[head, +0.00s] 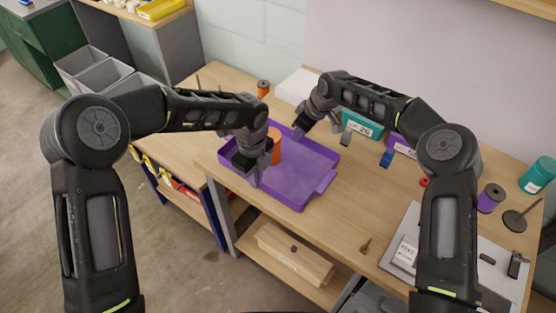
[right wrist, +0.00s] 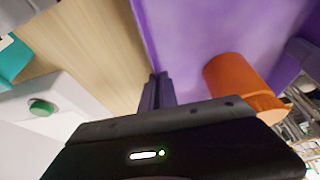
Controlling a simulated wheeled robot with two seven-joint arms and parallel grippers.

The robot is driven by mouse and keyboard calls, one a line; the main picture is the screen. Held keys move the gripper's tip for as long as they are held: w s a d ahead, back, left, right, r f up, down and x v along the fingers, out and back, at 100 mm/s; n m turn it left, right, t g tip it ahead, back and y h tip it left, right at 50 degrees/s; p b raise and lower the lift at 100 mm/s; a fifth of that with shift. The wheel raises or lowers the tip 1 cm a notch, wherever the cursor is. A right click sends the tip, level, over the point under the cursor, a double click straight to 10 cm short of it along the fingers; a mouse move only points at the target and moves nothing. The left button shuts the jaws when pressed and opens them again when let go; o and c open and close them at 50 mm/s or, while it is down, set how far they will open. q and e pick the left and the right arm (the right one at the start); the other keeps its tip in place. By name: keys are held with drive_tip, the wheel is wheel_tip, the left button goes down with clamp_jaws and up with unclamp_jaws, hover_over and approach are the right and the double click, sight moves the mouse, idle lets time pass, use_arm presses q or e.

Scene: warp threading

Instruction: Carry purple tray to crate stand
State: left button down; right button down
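The purple tray (head: 300,185) is over the left part of the wooden table, with an orange cylinder (head: 275,145) standing in it. The right wrist view shows the tray floor (right wrist: 195,30) and the orange cylinder (right wrist: 240,85). My left gripper (head: 254,176) is at the tray's near-left rim; its fingers are too small to judge. My right gripper (head: 299,132) is at the opposite, far-right rim. In the right wrist view its fingers (right wrist: 158,92) are close together on the tray's edge. I cannot identify the crate stand with certainty.
A teal bin (head: 362,124) and a white block (head: 297,86) stand behind the tray. A purple spool (head: 491,197) and a grey board (head: 400,248) are on the right. A shelf (head: 300,282) holding a wooden box is below. Grey bins (head: 110,75) stand at far left, past open floor.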

use_arm(q)
drive_tip(key=shift+r, duration=0.2)
use_arm(e)
drive_tip(key=shift+r, duration=0.2)
